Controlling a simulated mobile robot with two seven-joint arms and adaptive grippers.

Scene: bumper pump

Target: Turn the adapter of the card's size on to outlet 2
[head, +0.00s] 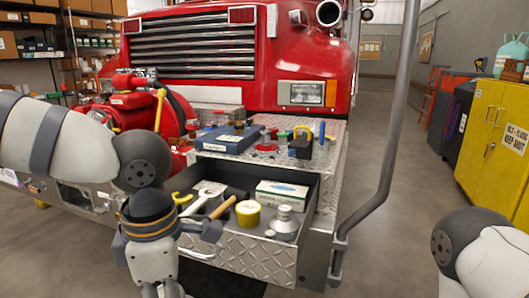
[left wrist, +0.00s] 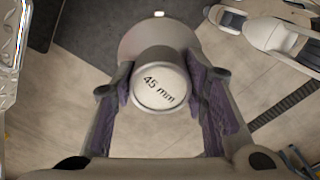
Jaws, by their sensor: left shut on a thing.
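My left gripper (left wrist: 165,88) is shut on a pale metal adapter (left wrist: 160,82). Its round end faces the wrist camera and reads "45 mm"; a wider collar shows behind it. In the head view my left gripper (head: 208,231) is in front of the open drawer, and I cannot make out the adapter there. Another stepped silver fitting (head: 284,221) stands in the drawer (head: 240,252), at its front right. The red pump (head: 140,108) is on the bumper at left, partly behind my left arm. I cannot identify outlet 2 or a card. My right gripper is out of view.
The drawer also holds a white box (head: 282,194), a yellow tin (head: 248,213), a wooden-handled tool (head: 223,207) and a wrench (head: 203,198). A blue case (head: 230,138) and several small items sit above. A grey pole (head: 392,120) stands right. Floor is clear beyond it.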

